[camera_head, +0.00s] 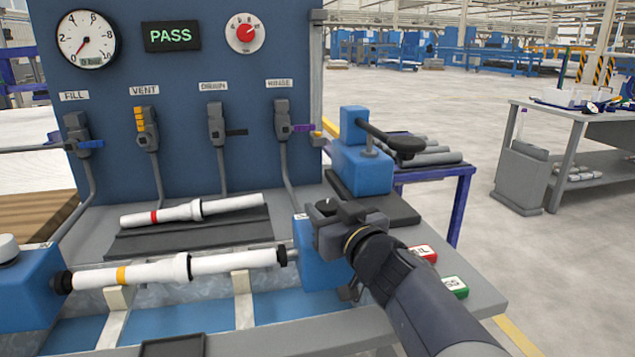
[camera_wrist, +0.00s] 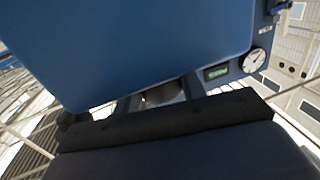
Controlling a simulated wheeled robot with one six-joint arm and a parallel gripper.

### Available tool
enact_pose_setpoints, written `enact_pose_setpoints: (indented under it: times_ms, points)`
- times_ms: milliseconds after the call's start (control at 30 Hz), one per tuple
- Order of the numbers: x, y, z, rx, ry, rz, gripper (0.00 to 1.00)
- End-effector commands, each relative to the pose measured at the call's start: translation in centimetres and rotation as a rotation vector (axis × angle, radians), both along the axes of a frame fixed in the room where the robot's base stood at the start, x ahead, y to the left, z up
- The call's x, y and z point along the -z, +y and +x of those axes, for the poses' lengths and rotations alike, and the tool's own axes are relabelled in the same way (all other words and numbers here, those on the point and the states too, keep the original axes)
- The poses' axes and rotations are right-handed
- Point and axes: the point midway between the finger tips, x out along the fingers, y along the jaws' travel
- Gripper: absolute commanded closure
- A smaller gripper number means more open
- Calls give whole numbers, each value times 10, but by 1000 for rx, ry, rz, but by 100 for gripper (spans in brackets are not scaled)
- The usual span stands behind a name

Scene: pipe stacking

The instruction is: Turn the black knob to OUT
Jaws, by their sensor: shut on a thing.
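The black knob (camera_head: 326,207) sits on top of the right blue clamp block (camera_head: 318,268), at the right end of the pipe. My gripper (camera_head: 336,216) reaches in from the lower right and is shut on the knob, hiding much of it. In the wrist view, the blue block fills the upper part, and a dark rounded piece, likely the knob, shows between my fingers (camera_wrist: 160,95). The knob's pointing direction and the OUT mark cannot be read. A white pipe (camera_head: 225,262) with a yellow band lies between the left (camera_head: 28,290) and right blue blocks, with black plugs at its ends.
A second white pipe (camera_head: 165,215) with a red band lies on a dark tray behind. The panel display (camera_head: 171,36) reads PASS, and the gauge (camera_head: 86,36) needle is near zero. Red (camera_head: 424,252) and green (camera_head: 453,285) buttons lie right of my gripper. A black-handled lever (camera_head: 385,138) stands behind.

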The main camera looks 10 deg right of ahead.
Motion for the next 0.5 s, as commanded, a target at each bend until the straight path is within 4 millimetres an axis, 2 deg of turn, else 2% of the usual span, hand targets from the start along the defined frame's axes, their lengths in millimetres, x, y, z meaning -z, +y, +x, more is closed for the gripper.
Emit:
enact_pose_setpoints:
  times_ms: [33,500]
  points:
    - [-5,-2,1,-17,12,0,84]
    - [-4,-2,0,-273,8,3,84]
